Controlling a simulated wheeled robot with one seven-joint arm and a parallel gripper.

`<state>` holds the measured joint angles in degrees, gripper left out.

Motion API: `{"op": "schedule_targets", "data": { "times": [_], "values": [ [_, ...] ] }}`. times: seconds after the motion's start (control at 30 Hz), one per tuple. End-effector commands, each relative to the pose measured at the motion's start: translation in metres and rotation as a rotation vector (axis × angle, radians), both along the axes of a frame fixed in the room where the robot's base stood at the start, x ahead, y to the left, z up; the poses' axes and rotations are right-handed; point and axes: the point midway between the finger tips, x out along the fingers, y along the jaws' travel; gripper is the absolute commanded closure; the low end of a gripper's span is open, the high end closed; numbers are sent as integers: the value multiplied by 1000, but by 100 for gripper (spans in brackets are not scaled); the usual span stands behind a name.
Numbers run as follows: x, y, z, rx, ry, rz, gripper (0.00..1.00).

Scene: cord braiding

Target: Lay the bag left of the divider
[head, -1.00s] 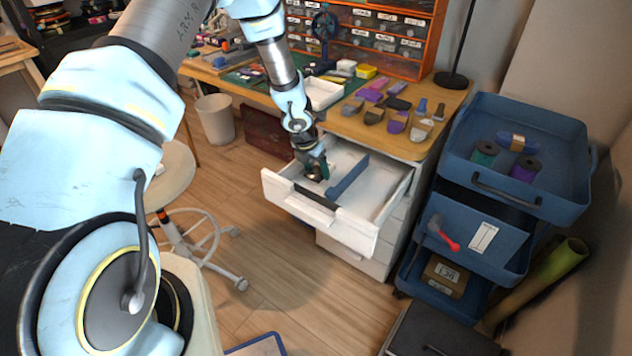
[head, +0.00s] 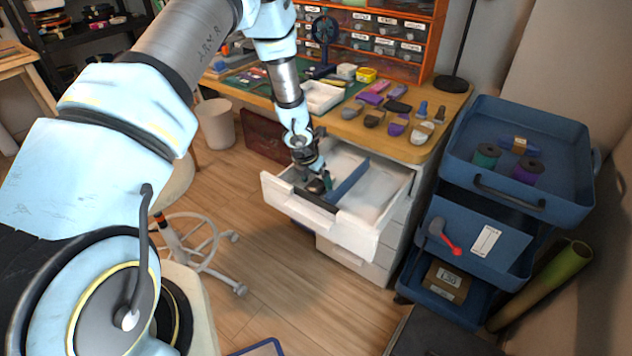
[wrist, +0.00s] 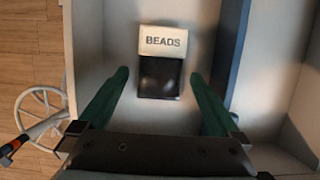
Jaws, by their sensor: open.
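The bag (wrist: 160,62), dark with a white header reading BEADS, lies in the left compartment of the open white drawer (head: 356,238). It is left of the blue divider (head: 349,180), with a gap between them in the wrist view. There the divider (wrist: 237,50) runs along the right side of the compartment. My gripper (wrist: 160,78) is open, its green fingers on either side of the bag and apart from it. In the head view my gripper (head: 318,180) is down inside the drawer's left part; the bag is small and mostly hidden there.
The compartment right of the divider looks empty. A wooden desk (head: 440,112) with several pouches stands above the drawer. A blue cart (head: 470,180) with spools is to the right. A stool (head: 185,215) and a bin (head: 216,122) are to the left.

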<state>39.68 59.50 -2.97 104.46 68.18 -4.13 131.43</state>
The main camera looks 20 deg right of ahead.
Motion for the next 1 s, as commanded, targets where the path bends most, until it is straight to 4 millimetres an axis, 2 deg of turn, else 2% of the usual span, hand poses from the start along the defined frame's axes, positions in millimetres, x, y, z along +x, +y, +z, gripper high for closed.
{"op": "schedule_targets", "data": {
  "times": [0.27, 0.37, 0.7, 0.8, 1.0],
  "values": [
    [0, 1, 7, -1, 0, 0, 1],
    [-1, 5, 20, -1, -1, 2, 1],
    [-12, 25, 89, -1, -1, 2, 1],
    [-15, 29, 104, -1, -1, 2, 1],
    [-18, 34, 116, 0, -1, 1, 1]
  ]
}}
